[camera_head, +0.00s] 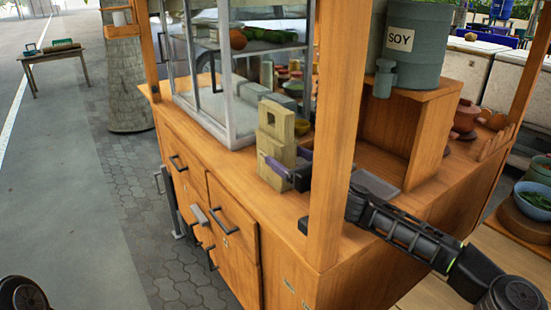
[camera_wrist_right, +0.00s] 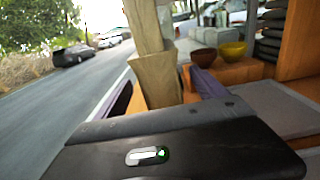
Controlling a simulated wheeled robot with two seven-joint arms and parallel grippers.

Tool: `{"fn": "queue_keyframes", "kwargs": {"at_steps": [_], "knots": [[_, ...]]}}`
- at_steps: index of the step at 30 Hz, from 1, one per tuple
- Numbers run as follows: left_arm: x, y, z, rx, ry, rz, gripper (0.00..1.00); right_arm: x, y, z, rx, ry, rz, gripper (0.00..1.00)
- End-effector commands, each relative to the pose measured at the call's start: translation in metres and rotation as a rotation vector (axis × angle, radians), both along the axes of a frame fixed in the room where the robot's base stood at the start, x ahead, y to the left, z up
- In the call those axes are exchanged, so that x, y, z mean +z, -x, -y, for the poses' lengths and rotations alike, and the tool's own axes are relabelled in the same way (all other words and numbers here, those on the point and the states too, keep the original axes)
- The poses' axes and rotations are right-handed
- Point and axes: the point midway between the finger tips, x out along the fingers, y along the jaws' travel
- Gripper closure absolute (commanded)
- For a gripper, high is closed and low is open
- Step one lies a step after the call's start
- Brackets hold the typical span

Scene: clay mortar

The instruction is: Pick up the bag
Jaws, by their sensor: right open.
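The bag is a tan, paper-like upright shape (camera_wrist_right: 157,80) in the right wrist view, ahead of and between my right gripper's fingers. In the head view it appears as the pale tan stacked shape (camera_head: 276,122) on the wooden cart's counter, beside the glass case. My right gripper (camera_head: 285,168) reaches in from the right behind the wooden post, with its purple fingers at the lower part of this shape. The fingers also show in the wrist view (camera_wrist_right: 163,92), spread apart. I cannot tell whether they touch the bag. My left gripper is out of view.
A wooden post (camera_head: 337,130) stands in front of my right arm. The glass case (camera_head: 235,75) is left of the bag. A grey SOY dispenser (camera_head: 412,45) stands on a wooden shelf at right. Red (camera_wrist_right: 203,57) and yellow (camera_wrist_right: 232,50) bowls are beyond the right finger.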

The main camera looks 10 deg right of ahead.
Motion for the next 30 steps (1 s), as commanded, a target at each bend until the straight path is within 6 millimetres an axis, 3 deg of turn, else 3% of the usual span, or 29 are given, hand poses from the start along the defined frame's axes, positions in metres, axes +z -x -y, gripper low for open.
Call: {"fn": "queue_keyframes", "kwargs": {"at_steps": [10,21,30], "knots": [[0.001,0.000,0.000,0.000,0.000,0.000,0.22,0.000,-0.006,-0.002,0.000,0.000,0.000,0.18],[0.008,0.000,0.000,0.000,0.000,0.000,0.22,0.001,-0.052,-0.021,0.000,0.000,0.000,0.18],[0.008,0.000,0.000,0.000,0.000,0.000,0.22,0.000,-0.054,-0.022,0.000,0.000,0.000,0.18]]}}
